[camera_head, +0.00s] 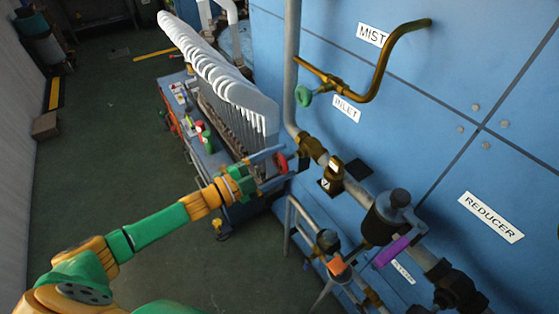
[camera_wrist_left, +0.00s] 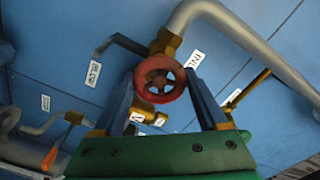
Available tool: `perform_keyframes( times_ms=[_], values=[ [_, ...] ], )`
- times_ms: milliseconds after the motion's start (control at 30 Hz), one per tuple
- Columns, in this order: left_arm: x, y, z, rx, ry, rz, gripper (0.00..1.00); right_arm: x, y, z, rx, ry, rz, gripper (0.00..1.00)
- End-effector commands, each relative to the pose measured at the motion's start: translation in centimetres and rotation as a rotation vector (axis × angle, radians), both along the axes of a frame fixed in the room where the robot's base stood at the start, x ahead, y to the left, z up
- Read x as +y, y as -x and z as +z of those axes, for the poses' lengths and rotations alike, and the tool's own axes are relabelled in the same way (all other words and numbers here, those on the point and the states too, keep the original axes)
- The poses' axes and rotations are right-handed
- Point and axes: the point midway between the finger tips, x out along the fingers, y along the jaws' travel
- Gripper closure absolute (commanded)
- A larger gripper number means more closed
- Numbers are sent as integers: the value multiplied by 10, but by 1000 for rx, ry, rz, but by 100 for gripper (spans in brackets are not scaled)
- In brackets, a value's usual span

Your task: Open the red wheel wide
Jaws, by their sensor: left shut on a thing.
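The red wheel (camera_head: 281,163) is a small handwheel on the pipe by the blue wall, beside the INLET label (camera_head: 346,109). My left gripper (camera_head: 275,168) reaches it from the left, with one blue finger above and one below. In the left wrist view the red wheel (camera_wrist_left: 160,81), with its spoked face towards the camera, sits between the two blue fingertips of my left gripper (camera_wrist_left: 159,76). The gripper is shut on its rim. The brass valve body behind the wheel is partly hidden. My right gripper is not in view.
A rack of white sock boards (camera_head: 220,75) stands on a blue cart just behind the gripper. A green wheel (camera_head: 303,96) sits on the brass MIST pipe above. A purple lever (camera_head: 391,251) and the reducer (camera_head: 390,217) are at lower right. The green floor at left is mostly clear.

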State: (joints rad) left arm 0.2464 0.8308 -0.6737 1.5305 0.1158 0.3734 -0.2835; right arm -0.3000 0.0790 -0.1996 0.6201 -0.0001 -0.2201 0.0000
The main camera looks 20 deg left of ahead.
Motion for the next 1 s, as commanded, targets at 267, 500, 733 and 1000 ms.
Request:
perform_keyframes(
  times_ms=[267, 500, 733, 1000],
  values=[
    [0, -1, 2, 158, 205, 0, 80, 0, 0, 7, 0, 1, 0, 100],
    [1, -1, 2, 299, 384, 0, 80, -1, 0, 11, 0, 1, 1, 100],
    [1, -1, 2, 434, 557, 0, 80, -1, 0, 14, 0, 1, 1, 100],
    [1, -1, 1, 592, 759, -1, 80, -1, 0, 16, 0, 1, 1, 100]
  ],
)
